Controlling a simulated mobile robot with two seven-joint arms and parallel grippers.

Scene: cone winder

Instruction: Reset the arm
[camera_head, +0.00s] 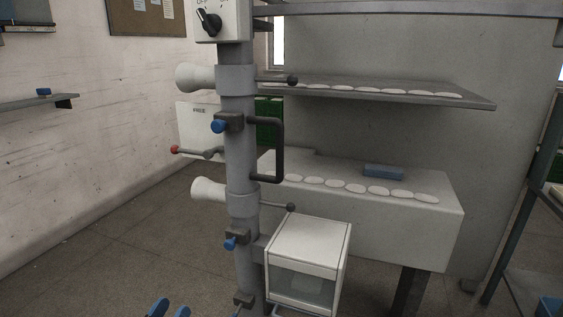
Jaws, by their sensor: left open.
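A grey upright post (240,150) of the winder carries two pale cones (195,78) and (207,190) pointing left. A thin arm with a dark knob (293,80) sticks out right of the post at the upper cone, and a similar dark-knobbed arm (290,208) at the lower one. A lever with a red ball end (175,150) reaches left between them. I cannot tell which of these is the task's arm. My left gripper (169,309) shows only its blue fingertips at the bottom edge, apart and empty, below and left of the post. My right gripper is out of view.
A black handle (278,150) and blue knobs (218,126) sit on the post, with a switch box (222,20) on top. A white box with a glass front (308,252) stands right. Shelves behind hold pale discs (380,190) and a blue block (383,172). Floor is clear left.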

